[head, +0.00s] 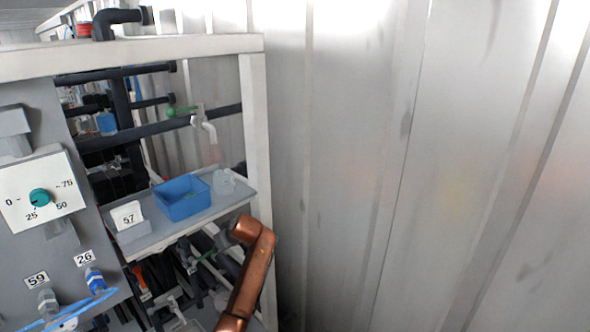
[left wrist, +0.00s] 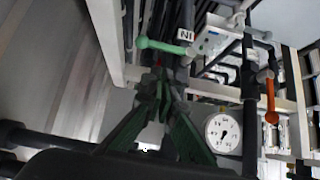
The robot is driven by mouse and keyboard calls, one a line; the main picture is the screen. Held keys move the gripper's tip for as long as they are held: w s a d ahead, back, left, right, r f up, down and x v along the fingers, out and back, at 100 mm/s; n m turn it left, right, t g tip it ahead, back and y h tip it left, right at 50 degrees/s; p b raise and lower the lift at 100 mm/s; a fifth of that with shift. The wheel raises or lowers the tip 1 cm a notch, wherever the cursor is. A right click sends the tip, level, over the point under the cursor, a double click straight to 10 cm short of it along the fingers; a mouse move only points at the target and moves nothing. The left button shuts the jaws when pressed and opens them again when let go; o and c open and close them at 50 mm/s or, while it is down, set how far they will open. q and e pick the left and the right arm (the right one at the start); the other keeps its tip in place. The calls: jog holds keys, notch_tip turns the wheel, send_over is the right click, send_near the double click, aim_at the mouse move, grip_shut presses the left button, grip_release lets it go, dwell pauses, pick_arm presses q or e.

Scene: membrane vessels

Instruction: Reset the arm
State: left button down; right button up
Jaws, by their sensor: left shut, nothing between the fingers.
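My left gripper (left wrist: 163,88) shows in the left wrist view. Its dark green fingers come together at the tips, shut and empty. They point toward a frame of pipes. I cannot make out gripper fingers in the head view. My right gripper is in neither view.
A white-framed rack (head: 258,110) with dark pipes stands at left. A panel has a teal knob (head: 40,197). A gauge (left wrist: 224,132), green handle (left wrist: 160,46) and orange handle (left wrist: 271,100) show near the gripper. Corrugated wall (head: 420,170) fills the right.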

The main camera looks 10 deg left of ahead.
pick_arm(q)
jog(key=s+f+m+h, duration=0.3)
jog(key=s+f+m, duration=0.3)
jog(key=s+f, duration=1.95)
jog(key=s+d+f+m+g+h, duration=0.1)
jog(key=s+d+m+h, duration=0.15)
jog(key=s, duration=1.15)
jog(key=s+d+f+m+h, duration=0.1)
jog(key=s+d+m, duration=0.25)
jog(key=s, duration=1.05)
notch_tip(320, 180, down, 37)
jog(key=s+d+g+b, duration=0.2)
jog(key=b, duration=0.6)
pick_arm(e)
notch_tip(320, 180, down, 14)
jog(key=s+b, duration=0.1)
jog(key=b, duration=0.4)
jog(key=shift+b, duration=0.4)
pick_arm(q)
jog(key=s+f, duration=0.9)
jog(key=f, duration=0.3)
jog(key=s+f+g, duration=0.1)
jog(key=s+f, duration=0.9)
jog(key=f, duration=0.2)
jog(key=shift+s+f+h, duration=0.2)
jog(key=shift+f+h, duration=0.2)
jog(key=shift+h, duration=0.05)
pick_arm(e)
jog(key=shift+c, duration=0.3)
